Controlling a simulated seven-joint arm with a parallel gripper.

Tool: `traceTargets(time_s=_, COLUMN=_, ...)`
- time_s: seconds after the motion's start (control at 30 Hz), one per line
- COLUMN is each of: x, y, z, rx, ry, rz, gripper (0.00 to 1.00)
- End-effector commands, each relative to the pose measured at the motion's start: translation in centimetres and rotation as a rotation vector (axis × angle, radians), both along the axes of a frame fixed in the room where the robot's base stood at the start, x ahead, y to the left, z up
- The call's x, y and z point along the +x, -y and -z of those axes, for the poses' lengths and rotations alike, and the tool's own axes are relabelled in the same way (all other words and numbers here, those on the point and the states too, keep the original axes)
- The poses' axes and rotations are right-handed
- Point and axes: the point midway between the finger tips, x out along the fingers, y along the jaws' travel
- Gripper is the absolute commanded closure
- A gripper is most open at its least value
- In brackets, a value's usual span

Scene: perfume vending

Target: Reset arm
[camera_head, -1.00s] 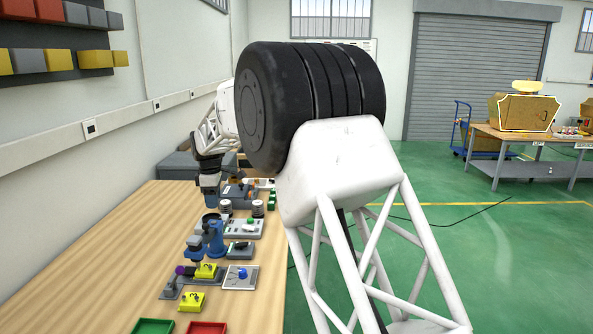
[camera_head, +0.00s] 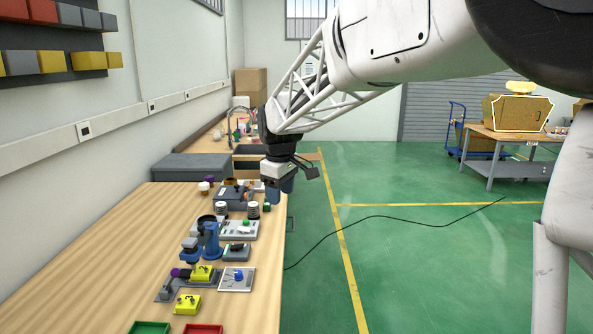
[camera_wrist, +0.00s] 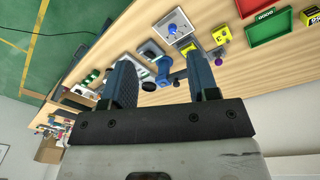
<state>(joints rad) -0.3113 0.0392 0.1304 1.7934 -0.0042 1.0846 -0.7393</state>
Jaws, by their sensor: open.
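My gripper (camera_head: 283,186) hangs at the end of my white lattice arm, at the right edge of the wooden workbench (camera_head: 85,260) near its far end. In the wrist view my gripper (camera_wrist: 165,80) shows two blue fingers apart with nothing held between them. Beyond the fingers, the bench with its fixtures shows some way off, tilted in the view.
On the bench stand a blue press-like fixture (camera_head: 208,240), yellow blocks (camera_head: 187,304), a white plate with a blue knob (camera_head: 237,279), a green tray (camera_head: 150,328) and a red tray (camera_head: 203,329). Green floor right of the bench is open, with a black cable (camera_head: 400,218).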

Motion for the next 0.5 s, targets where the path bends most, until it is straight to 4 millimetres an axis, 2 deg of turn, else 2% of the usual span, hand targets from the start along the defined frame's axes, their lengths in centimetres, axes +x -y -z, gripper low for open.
traceTargets(time_s=0.03, x=-1.1, y=1.2, z=-0.3, rx=0.003, ry=0.004, rz=0.030, gripper=0.46)
traceTargets(time_s=0.2, x=-4.8, y=4.6, z=-0.9, rx=0.014, ry=0.016, rz=0.138, gripper=0.46)
traceTargets(time_s=0.5, x=-11.7, y=10.0, z=-1.2, rx=0.035, ry=0.036, rz=0.327, gripper=0.46)
